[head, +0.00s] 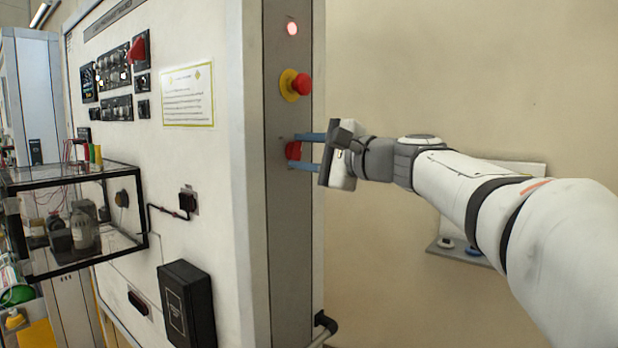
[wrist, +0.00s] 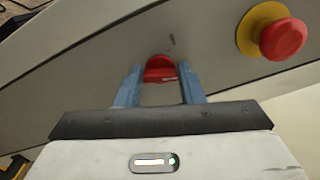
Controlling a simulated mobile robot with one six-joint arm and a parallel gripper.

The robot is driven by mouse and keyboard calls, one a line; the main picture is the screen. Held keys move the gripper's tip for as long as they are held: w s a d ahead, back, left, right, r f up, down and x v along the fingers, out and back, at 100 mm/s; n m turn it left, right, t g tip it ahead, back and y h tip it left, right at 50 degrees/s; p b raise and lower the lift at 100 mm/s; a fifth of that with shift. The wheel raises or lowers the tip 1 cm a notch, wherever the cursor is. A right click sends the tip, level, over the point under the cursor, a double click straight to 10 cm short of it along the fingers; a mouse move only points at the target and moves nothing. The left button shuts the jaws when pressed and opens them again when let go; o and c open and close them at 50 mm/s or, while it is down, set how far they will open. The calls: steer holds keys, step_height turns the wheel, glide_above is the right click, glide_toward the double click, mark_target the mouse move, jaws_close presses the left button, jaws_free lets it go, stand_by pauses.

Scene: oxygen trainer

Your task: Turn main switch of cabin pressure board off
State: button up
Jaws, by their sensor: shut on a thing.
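The main switch (head: 293,150) is a red rotary knob low on the narrow grey side panel of the tall cabinet. My gripper (head: 296,152) reaches it from the right, with one blue finger above and one below the knob. In the wrist view, the red switch (wrist: 160,68) sits between the fingertips of my gripper (wrist: 161,74), one on each side. The gripper is shut on the switch. The fingers partly hide the knob's edges, and I cannot read an on or off mark.
A red emergency button on a yellow collar (head: 295,85) sits just above the switch, also in the wrist view (wrist: 282,38). The cabinet front (head: 150,160) carries controls and a glass box (head: 75,220). The wall at right is mostly bare.

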steer(key=n+b, duration=0.3)
steer(key=b, duration=0.1)
steer(key=f+n+b, duration=0.1)
steer(key=n+b, duration=0.2)
steer(key=b, duration=0.1)
steer(key=shift+n, duration=0.3)
steer(key=n+b, duration=0.3)
steer(key=n, duration=0.1)
steer(key=shift+r+b, duration=0.1)
steer(key=shift+b, duration=0.2)
steer(key=shift+r+n+b, duration=0.15)
steer(key=shift+n+b, duration=0.5)
steer(key=shift+n, duration=0.35)
steer(key=shift+r, duration=0.1)
steer(key=o, duration=1)
steer(key=shift+w, duration=0.1)
steer(key=v, duration=0.7)
steer(key=shift+s+d+b, duration=0.3)
steer(key=shift+b, duration=0.1)
